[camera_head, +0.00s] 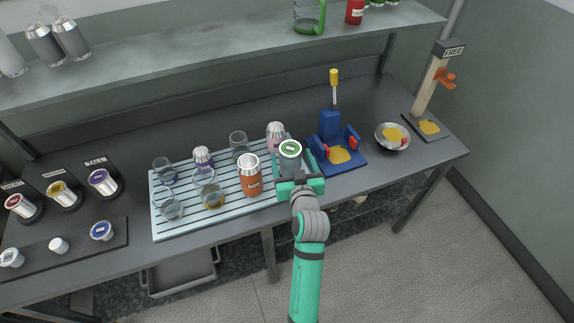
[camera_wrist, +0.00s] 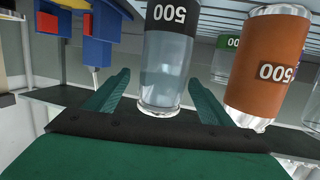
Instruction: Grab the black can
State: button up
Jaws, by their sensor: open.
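A clear can with a black band marked 500 (camera_wrist: 170,60) shows in the wrist view, upside down in the picture, in line with the gap between my fingers. In the head view, a grey can with a green ring on its pale top (camera_head: 290,150) stands at my gripper, at the right end of the striped rack; it appears to be the same can. My gripper (camera_head: 301,186) is open; its green fingers also show in the wrist view (camera_wrist: 157,85), one on each side of the can. I see no grip on it. Its lower part is partly hidden by my gripper in the head view.
An orange can (camera_head: 250,178) stands close on the left, with several glasses on the striped rack (camera_head: 168,226). A blue device (camera_head: 330,125) stands just right. Dark cans with silver tops (camera_head: 45,45) stand on the upper shelf (camera_head: 190,52).

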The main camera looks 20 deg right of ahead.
jog(key=shift+x, duration=2.7)
jog(key=shift+s+f, duration=0.15)
jog(key=c, duration=1.3)
jog(key=shift+c, duration=1.3)
jog(key=shift+a, duration=0.1)
jog(key=shift+r, duration=0.25)
